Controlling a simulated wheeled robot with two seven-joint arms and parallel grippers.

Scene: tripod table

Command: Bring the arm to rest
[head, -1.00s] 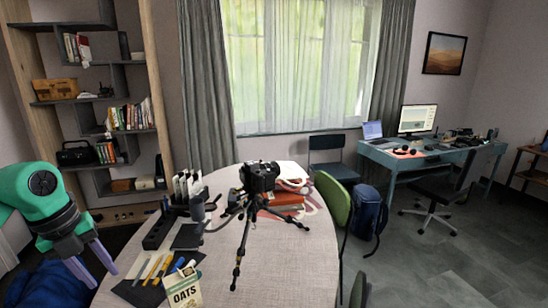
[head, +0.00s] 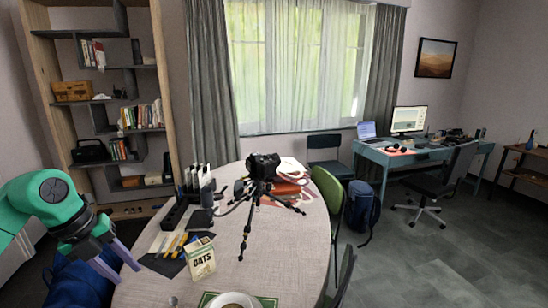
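My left arm comes in at the left edge, green with a dark wrist. Its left gripper (head: 128,275) points down and right, beside the left edge of the round table (head: 285,254). Its two purple fingers are apart with nothing seen between them. My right gripper is out of view. On the table a black camera on a small tripod (head: 262,168) stands upright near the middle, clear of the gripper.
Near the gripper are an oats carton (head: 200,259), pens on a dark mat (head: 164,263) and a black organizer (head: 174,214). A bowl (head: 232,301) sits at the front. A green chair (head: 328,197) stands right of the table. Open floor lies further right.

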